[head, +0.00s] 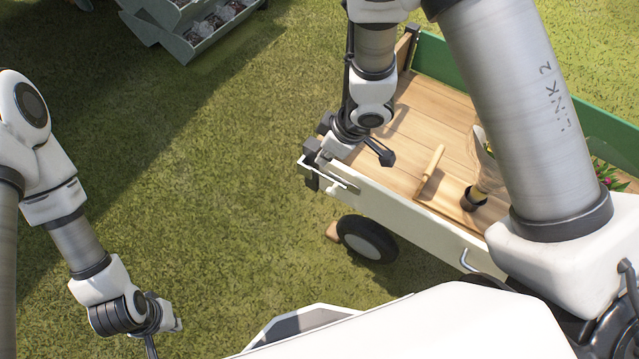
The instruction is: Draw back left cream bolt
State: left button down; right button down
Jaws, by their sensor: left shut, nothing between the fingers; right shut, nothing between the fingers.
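The cream bolt (338,184) shows as a thin pale bar at the left corner of the cart, on the outer face of the cream side board (408,214). A dark metal bracket (309,180) sits at that corner. My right gripper (387,158) is shut and empty above the cart bed, a little above and right of the bolt, apart from it. My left gripper (151,348) is shut and empty over the grass at lower left, well away from the cart. How far the bolt is engaged is too small to tell.
On the wooden bed (415,125) lie a wooden-handled tool (431,172) and a wrapped bouquet (484,170). A green board (440,58) closes the far side. A wheel (366,240) with a wooden chock (332,231) stands below. Grey-green crates (205,38) are at top left. Grass left of the cart is clear.

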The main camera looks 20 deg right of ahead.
jog(key=b+x, duration=0.3)
jog(key=x, duration=0.7)
jog(key=shift+f, duration=0.1)
jog(key=s+d+b, duration=0.1)
jog(key=s+d+f, duration=0.1)
jog(key=shift+s+d+f+b, duration=0.2)
jog(key=shift+d+f+b, duration=0.1)
jog(key=shift+d+b, duration=0.05)
